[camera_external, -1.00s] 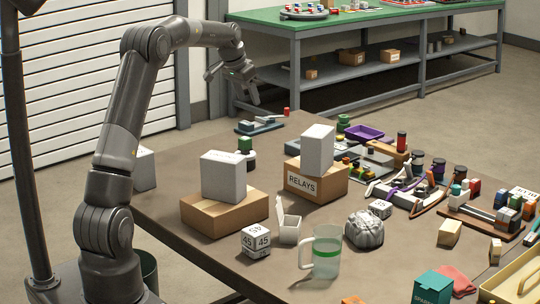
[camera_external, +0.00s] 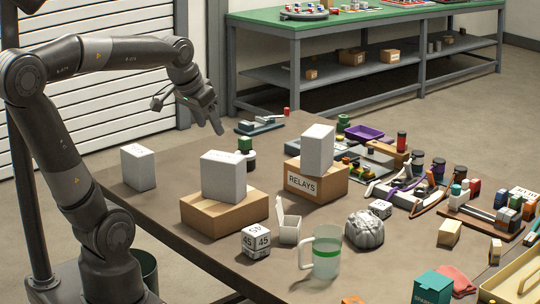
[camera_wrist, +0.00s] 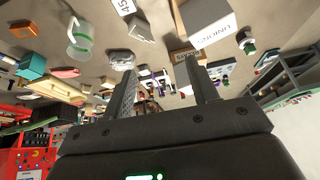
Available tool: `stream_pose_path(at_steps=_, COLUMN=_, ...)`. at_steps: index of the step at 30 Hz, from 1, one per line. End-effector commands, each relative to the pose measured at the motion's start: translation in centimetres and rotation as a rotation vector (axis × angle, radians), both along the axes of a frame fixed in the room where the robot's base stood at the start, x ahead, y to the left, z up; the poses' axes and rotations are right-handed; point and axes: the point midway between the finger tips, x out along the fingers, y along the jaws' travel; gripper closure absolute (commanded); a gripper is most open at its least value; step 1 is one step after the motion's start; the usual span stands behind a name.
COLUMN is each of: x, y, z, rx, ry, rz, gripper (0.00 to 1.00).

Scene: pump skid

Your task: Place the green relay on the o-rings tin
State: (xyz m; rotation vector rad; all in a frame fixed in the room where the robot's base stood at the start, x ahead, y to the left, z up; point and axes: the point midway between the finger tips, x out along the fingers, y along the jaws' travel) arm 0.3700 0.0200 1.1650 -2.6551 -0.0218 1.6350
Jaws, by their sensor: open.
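My gripper (camera_external: 211,119) is open and empty, in the air above the back left of the table; its two fingers stand apart in the wrist view (camera_wrist: 162,72). A small green-topped item (camera_external: 245,144) stands behind the white box on a carton, with a dark and white body below it. A similar green, white and dark item shows at the upper right of the wrist view (camera_wrist: 246,42). Another green piece (camera_external: 343,122) stands near the purple tray. I cannot tell for certain which is the green relay. No lettering for the o-rings tin is readable.
A brown carton (camera_external: 225,216) bears a white box (camera_external: 223,177); a RELAYS carton (camera_external: 318,184) bears another. A third white box (camera_external: 138,167) stands at the left edge. A jug (camera_external: 326,255) is in front. Clutter fills the right. The table's back left is fairly free.

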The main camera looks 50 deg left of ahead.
Motion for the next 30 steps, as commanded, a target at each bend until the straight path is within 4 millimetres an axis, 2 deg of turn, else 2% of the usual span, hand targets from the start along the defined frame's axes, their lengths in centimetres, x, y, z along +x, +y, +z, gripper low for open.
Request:
stream_pose_path(at_steps=1, x=-1.8, y=-0.6, z=-0.7, rx=-0.004, ry=-0.009, rz=-0.003, gripper=0.46)
stream_pose_path(at_steps=3, x=-3.9, y=-1.1, z=-1.7, rx=-0.01, ry=-0.015, rz=-0.003, gripper=0.46)
stream_pose_path(at_steps=6, x=-6.0, y=-1.6, z=-3.0, rx=-0.019, ry=-0.021, rz=-0.002, gripper=0.46)
stream_pose_path(at_steps=9, x=-7.4, y=-1.9, z=-4.0, rx=-0.025, ry=-0.024, rz=-0.001, gripper=0.46)
stream_pose_path(at_steps=14, x=-8.1, y=-2.0, z=-4.5, rx=-0.028, ry=-0.025, rz=0.0, gripper=0.46)
stream_pose_path(at_steps=30, x=-8.0, y=-2.0, z=-4.4, rx=-0.027, ry=-0.025, rz=0.0, gripper=0.46)
